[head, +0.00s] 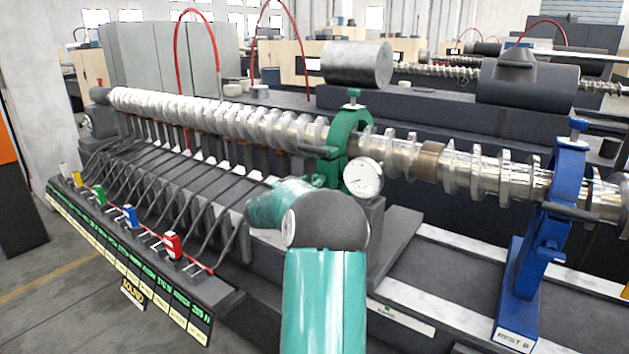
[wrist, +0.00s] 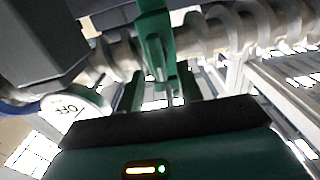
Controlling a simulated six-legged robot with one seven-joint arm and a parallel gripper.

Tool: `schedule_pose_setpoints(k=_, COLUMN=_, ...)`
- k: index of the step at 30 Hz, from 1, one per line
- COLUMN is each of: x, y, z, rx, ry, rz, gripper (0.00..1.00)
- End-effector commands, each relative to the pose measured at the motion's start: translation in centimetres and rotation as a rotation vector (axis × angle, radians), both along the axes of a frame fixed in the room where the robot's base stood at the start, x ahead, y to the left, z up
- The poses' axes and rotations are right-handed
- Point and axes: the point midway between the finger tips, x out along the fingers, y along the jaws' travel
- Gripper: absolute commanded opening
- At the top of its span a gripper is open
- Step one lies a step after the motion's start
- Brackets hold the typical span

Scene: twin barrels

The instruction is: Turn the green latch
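A green ring-shaped rest (head: 340,145) stands around the long metal screw, with a small green T-handle (head: 353,98) on top. A dark handle sticks out from its left side. No part is clearly marked as the latch. In the wrist view the green rest (wrist: 153,30) is at top centre, straight ahead of my gripper (wrist: 160,88). Two dark green prongs, which look like my fingers, stand apart with a thin green part between them. I cannot tell whether they touch it. In the head view my arm's teal links hide my gripper.
A round white dial (head: 362,178) sits just right of the green rest; it also shows in the wrist view (wrist: 70,112). A blue rest (head: 545,215) stands further right. A panel with several coloured switches (head: 130,216) runs along the left, beside many black levers.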

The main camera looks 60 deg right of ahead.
Motion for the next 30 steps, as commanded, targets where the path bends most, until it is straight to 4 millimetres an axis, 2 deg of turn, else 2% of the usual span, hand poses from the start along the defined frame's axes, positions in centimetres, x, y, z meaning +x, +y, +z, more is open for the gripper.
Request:
schedule_pose_setpoints(k=3, x=-0.4, y=-1.9, z=0.0, rx=0.001, ry=-0.002, rz=-0.002, gripper=0.36)
schedule_pose_setpoints(k=6, x=-0.4, y=-2.8, z=0.0, rx=0.000, ry=-0.001, rz=0.000, gripper=0.36)
schedule_pose_setpoints(k=16, x=-0.5, y=-3.3, z=0.0, rx=-0.001, ry=0.001, rz=0.001, gripper=0.36)
schedule_pose_setpoints(k=17, x=-0.5, y=-3.3, z=0.0, rx=-0.001, ry=0.001, rz=0.001, gripper=0.34)
schedule_pose_setpoints(k=22, x=-0.5, y=-3.3, z=0.0, rx=-0.001, ry=0.000, rz=0.001, gripper=0.01)
schedule_pose_setpoints(k=30, x=-0.5, y=-3.2, z=0.0, rx=-0.003, ry=-0.015, rz=0.001, gripper=0.00)
